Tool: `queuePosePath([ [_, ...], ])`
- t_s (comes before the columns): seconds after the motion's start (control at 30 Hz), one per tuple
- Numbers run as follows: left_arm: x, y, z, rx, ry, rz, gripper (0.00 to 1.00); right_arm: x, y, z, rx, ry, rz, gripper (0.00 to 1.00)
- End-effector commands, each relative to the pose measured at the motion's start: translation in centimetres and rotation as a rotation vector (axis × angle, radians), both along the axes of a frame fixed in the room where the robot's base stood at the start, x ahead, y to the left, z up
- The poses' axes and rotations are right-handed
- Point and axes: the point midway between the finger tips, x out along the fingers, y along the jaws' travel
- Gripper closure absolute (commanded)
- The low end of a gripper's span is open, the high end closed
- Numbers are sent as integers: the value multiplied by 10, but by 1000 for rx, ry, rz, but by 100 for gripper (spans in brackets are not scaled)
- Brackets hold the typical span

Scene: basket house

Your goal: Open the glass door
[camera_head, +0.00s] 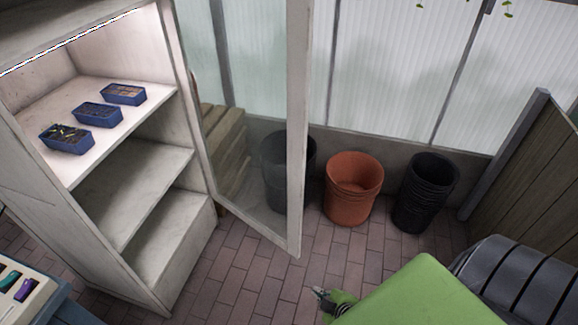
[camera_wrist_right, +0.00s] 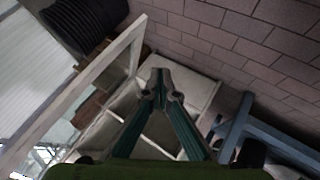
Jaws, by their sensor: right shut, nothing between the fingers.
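The glass door (camera_head: 297,150) has a pale frame and a clear pane, through which a dark pot shows. It stands swung out from the right side of the white shelf cabinet (camera_head: 160,250), whose shelves are open to view. My right gripper (camera_head: 319,294) is low in the head view, to the right of and below the door's bottom corner, apart from it. In the right wrist view its fingers (camera_wrist_right: 158,82) meet at the tips with nothing between them. The door's frame (camera_wrist_right: 88,88) runs on the left there. My left gripper is not in view.
Blue seed trays (camera_head: 98,114) sit on the upper shelf. An orange pot (camera_head: 351,205) and stacked black pots (camera_head: 424,205) stand by the back wall. A blue table (camera_head: 70,308) is at lower left. Brick floor (camera_head: 235,270) is clear before the cabinet.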

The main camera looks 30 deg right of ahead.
Motion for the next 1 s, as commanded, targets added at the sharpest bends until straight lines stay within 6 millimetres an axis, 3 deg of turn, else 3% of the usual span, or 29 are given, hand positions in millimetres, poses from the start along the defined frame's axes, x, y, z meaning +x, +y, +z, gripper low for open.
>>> queuePosePath([
  [0.03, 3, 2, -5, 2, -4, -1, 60, 30, -12, 33, -66, -93, 52, 100],
  [0.1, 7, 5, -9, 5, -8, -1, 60, 67, -24, 89, -178, -224, 135, 100],
  [0.2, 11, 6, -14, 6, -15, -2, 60, 107, -34, 174, -353, -403, 246, 100],
  [0.3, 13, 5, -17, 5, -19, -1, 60, 129, -34, 248, -514, -547, 332, 100],
  [0.4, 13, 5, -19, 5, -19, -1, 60, 138, -30, 303, -635, -649, 390, 100],
  [0.5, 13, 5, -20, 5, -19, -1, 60, 141, -25, 333, -708, -705, 423, 100],
  [0.6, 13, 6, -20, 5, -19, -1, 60, 144, -23, 346, -737, -726, 434, 100],
  [0.77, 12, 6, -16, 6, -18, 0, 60, 161, -23, 349, -738, -729, 433, 100],
  [1.0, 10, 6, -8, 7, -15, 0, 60, 207, -20, 349, -735, -729, 432, 100],
])
